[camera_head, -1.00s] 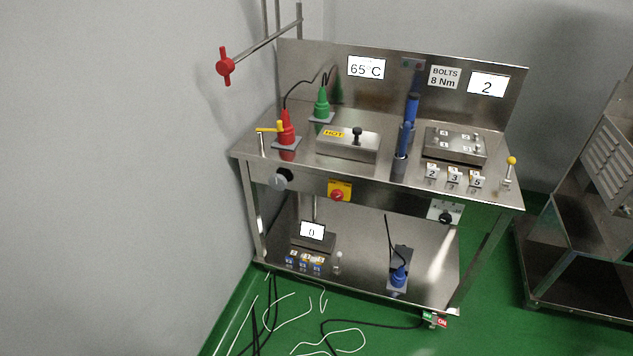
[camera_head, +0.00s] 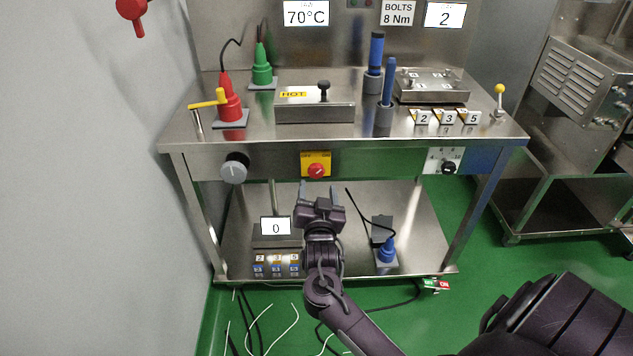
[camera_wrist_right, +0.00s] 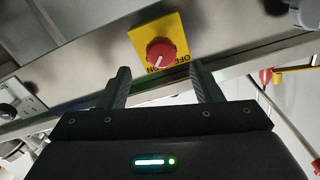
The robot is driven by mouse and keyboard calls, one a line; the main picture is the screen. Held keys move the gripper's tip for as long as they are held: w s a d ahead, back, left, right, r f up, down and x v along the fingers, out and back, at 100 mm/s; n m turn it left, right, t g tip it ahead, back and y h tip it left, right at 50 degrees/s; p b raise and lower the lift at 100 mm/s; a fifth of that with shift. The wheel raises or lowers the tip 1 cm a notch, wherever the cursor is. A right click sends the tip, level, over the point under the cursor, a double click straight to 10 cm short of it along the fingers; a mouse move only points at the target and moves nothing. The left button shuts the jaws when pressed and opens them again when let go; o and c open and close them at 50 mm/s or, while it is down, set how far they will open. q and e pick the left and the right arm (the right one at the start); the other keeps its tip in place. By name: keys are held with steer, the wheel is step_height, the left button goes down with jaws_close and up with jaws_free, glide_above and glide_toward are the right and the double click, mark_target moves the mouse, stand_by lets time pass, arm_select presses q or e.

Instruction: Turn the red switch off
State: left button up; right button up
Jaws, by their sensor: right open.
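The red switch (camera_head: 316,170) is a round knob on a yellow plate (camera_head: 317,157) on the front edge of the steel table. In the right wrist view the red knob (camera_wrist_right: 161,51) lies ahead of and between my fingers, with a white mark on it pointing toward the plate's printed lettering. My right gripper (camera_head: 320,187) is open and empty, just below and in front of the switch, not touching it. Its two fingers also show in the right wrist view (camera_wrist_right: 160,82). My left gripper is not in view.
A grey knob (camera_head: 234,168) is to the left on the same front edge, and a black knob (camera_head: 449,168) to the right. Above stand a HOT box (camera_head: 315,107), red plug (camera_head: 229,103) and blue tools (camera_head: 387,85). A lower shelf (camera_head: 350,235) lies beneath.

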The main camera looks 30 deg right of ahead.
mark_target(316, 175)
steer(key=x, duration=0.6)
steer(key=shift+w+f+b, duration=0.1)
steer(key=shift+w+b, duration=0.2)
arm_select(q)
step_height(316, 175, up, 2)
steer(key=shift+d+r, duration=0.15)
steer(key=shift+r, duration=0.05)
arm_select(e)
steer(key=shift+c, duration=0.2)
steer(key=c, duration=1)
